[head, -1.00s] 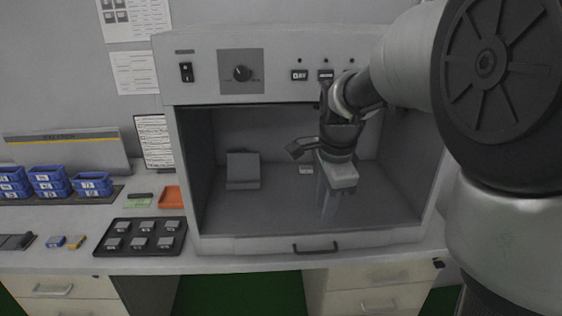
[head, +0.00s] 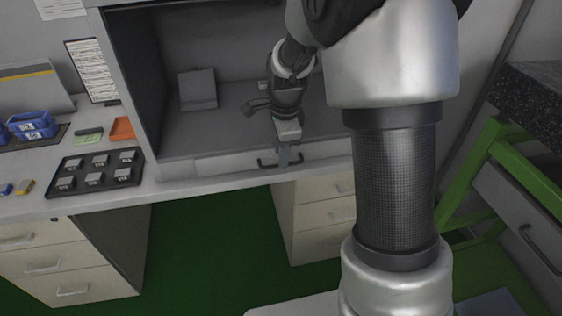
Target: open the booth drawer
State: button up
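The booth drawer (head: 220,164) is the shallow light-grey front along the booth's bottom edge. It looks closed, flush with the booth. Its black bar handle (head: 266,162) shows in the head view, partly covered by my gripper. My gripper (head: 284,158) points down at the booth's front edge, with its finger end over the right part of the handle. I cannot tell whether it touches the handle. The fingers overlap from this angle, so their opening is hidden.
The booth (head: 122,70) is open at the front, with a grey block (head: 197,90) inside. A black tray (head: 77,186) of small parts and an orange tray (head: 121,129) lie to its left. White drawers (head: 318,215) stand below. A green-framed table (head: 465,180) stands at right.

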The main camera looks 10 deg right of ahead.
jog(key=shift+w+f, duration=0.15)
jog(key=shift+f, duration=0.55)
jog(key=shift+w+f, duration=0.15)
jog(key=shift+f, duration=0.5)
grip_shut()
dwell(0.4)
